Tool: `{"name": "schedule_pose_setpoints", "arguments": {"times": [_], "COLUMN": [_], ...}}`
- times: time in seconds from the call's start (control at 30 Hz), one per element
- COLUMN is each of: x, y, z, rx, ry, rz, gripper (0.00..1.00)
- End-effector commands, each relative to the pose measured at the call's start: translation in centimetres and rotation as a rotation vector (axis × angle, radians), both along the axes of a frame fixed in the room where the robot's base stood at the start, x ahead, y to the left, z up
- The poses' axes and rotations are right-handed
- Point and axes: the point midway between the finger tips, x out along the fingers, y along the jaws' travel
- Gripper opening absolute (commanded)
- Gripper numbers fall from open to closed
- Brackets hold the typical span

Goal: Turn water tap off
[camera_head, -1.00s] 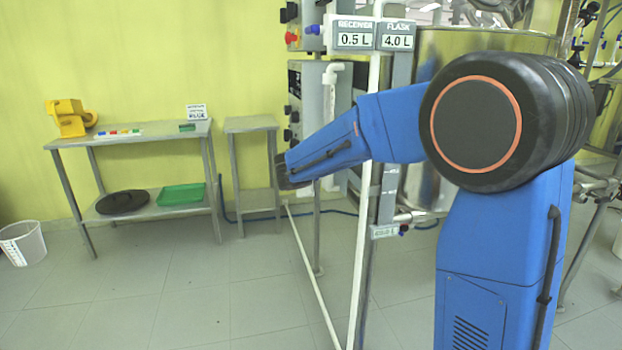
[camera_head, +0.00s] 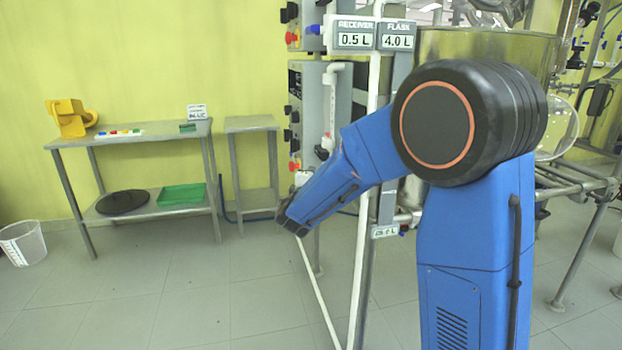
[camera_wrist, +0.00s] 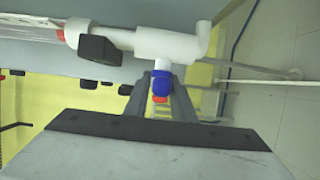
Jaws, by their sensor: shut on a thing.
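In the wrist view, a white pipe (camera_wrist: 175,46) runs across the top, with a white spout end at the right. A blue tap handle (camera_wrist: 161,84) with a red-orange part below it hangs from the white pipe. My gripper (camera_wrist: 161,96) has its two grey fingers on either side of the handle and is shut on it. A black knob (camera_wrist: 100,50) sits on the pipe to the left. In the head view, my blue arm reaches left and down past the white pole; the tap and the fingertips are hidden there.
Two display boxes (camera_head: 375,38) read receiver 0.5 L and flask 4.0 L. A white pole frame (camera_head: 366,200) stands beside my arm. A grey control cabinet (camera_head: 312,110) is behind it. A metal table (camera_head: 130,137) stands at the left wall.

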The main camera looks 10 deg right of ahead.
Motion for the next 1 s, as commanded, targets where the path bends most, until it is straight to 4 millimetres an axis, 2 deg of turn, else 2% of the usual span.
{"name": "schedule_pose_setpoints", "arguments": {"times": [0.6, 0.63, 0.67, 1.0], "x": [-0.08, -0.08, -0.07, -0.18], "y": [-0.12, -0.12, -0.11, 0.01], "z": [-0.28, -0.27, -0.27, -0.1], "rx": [-0.001, -0.001, 0.0, 0.0], "ry": [-0.03, -0.03, -0.03, -0.032], "rz": [-0.003, -0.003, -0.003, -0.002], "gripper": [0.0, 0.3, 0.36, 0.36]}}
